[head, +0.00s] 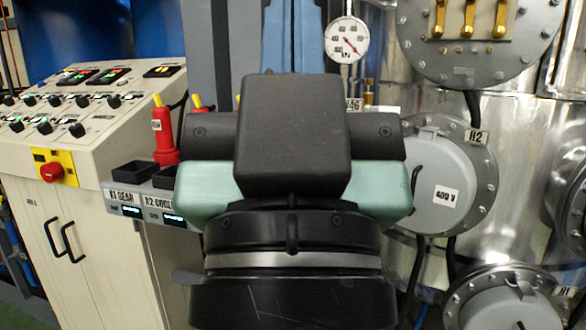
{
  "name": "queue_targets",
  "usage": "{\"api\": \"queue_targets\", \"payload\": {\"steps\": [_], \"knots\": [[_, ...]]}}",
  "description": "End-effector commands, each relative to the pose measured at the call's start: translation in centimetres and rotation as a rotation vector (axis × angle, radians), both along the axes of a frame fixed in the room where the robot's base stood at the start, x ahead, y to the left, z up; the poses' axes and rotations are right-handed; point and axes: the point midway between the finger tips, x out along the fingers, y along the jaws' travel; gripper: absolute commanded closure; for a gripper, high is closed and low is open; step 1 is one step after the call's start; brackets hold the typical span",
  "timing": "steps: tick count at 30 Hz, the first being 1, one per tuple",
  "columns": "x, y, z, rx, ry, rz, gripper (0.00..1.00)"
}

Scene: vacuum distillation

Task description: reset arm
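My gripper (292,140) fills the middle of the head view, seen from behind as a black block with dark side pieces and a pale green band below. Its fingers are hidden behind its body, so I cannot tell whether it is open or shut, or whether it holds anything. The black wrist of my arm (292,285) is below it, toward the camera.
A control console (85,115) with an emergency stop (52,173) stands at the left. Red yellow-tipped tools (164,138) stand near a small black tray (133,172). A metal vessel (535,140) with flanges and a gauge (347,40) fills the right.

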Motion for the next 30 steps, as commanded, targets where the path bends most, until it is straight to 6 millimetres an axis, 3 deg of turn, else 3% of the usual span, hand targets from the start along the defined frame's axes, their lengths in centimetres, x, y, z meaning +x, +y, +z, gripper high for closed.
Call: {"api": "queue_targets", "payload": {"steps": [1, 9, 13, 19, 30], "knots": [[0.0, 0.0, 3.2, 0.0, 0.0, 0.0, 1.0], [0.0, 0.0, 11.4, -0.001, 0.0, 0.001, 1.0], [0.0, 0.0, 14.4, 0.0, 0.0, 0.001, 1.0], [0.0, 0.0, 16.5, 0.0, 0.0, 0.001, 1.0], [0.0, 0.0, 16.4, 0.0, 0.0, 0.001, 1.0]]}}
